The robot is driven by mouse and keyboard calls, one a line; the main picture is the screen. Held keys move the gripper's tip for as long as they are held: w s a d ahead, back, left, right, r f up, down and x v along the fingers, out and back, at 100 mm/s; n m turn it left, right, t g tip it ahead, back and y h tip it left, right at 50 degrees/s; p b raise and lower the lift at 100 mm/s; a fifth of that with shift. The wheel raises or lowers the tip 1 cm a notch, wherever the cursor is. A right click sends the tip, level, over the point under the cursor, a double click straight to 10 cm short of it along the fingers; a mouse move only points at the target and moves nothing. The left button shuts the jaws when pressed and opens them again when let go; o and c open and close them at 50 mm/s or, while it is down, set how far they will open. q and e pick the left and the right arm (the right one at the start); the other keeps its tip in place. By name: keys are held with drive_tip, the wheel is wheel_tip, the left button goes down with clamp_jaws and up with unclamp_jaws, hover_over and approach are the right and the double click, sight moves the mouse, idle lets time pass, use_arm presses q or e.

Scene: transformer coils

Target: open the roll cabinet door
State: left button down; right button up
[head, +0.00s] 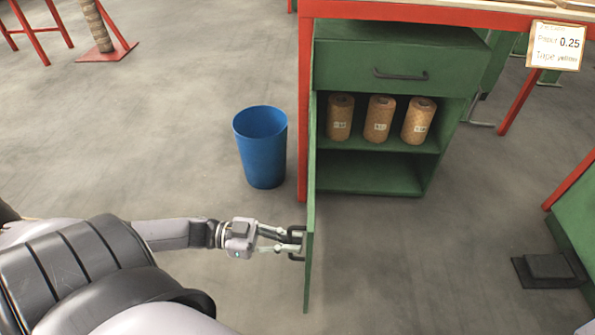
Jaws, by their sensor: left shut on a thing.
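The green roll cabinet (372,176) stands under a red-framed table. Its door (310,215) is swung out toward me and shows nearly edge-on, at the cabinet's left side. A dark handle (297,257) sits on the door's left face. My left gripper (290,242) is shut on this handle, with the arm reaching in from the left. Inside the cabinet, three brown rolls (379,119) stand upright on the upper shelf. The lower compartment looks empty. My right gripper is out of view.
A blue bin (262,147) stands on the floor left of the door, close to a red table leg (303,110). A closed drawer (395,68) is above the rolls. A dark pedal-like object (549,268) lies at right. The floor before the cabinet is clear.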

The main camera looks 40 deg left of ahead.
use_arm(q)
drive_tip(key=shift+f, duration=0.1)
drive_tip(key=c, duration=1.7)
unclamp_jaws()
drive_tip(key=v, duration=1.2)
